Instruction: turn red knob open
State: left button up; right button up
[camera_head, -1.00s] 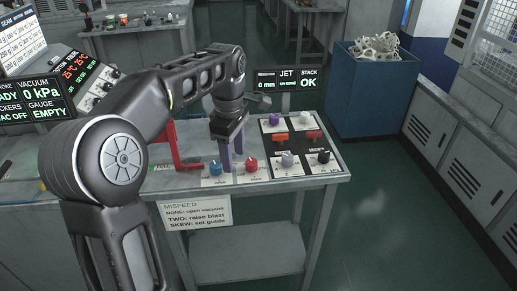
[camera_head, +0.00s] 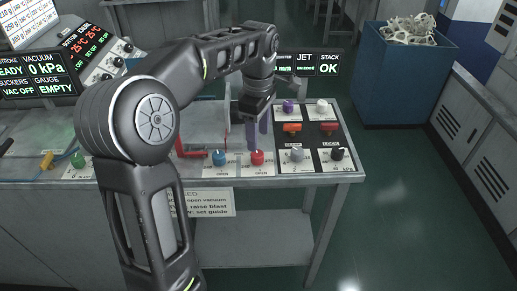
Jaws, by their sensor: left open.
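The red knob (camera_head: 257,158) stands on a pale plate near the front edge of the bench, with an "OPEN" label below it. The blue knob (camera_head: 219,158) is just to its left on a similar plate. My left gripper (camera_head: 256,134) points down behind and above the red knob, its two purple fingers apart with nothing seen between them. From this view I cannot tell whether a finger touches the knob. My right gripper is out of view.
A dark panel to the right holds several knobs, among them a grey one (camera_head: 297,154) and a black one (camera_head: 337,153). A red bracket (camera_head: 192,152) lies left of the blue knob. A display (camera_head: 318,62) stands behind. A blue bin (camera_head: 400,75) stands back right.

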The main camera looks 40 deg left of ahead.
aim_at(258, 153)
pick_arm(q)
notch_tip(258, 153, down, 6)
jog(key=shift+p, duration=0.3)
jog(key=shift+c, duration=0.2)
grip_shut()
dwell(0.3)
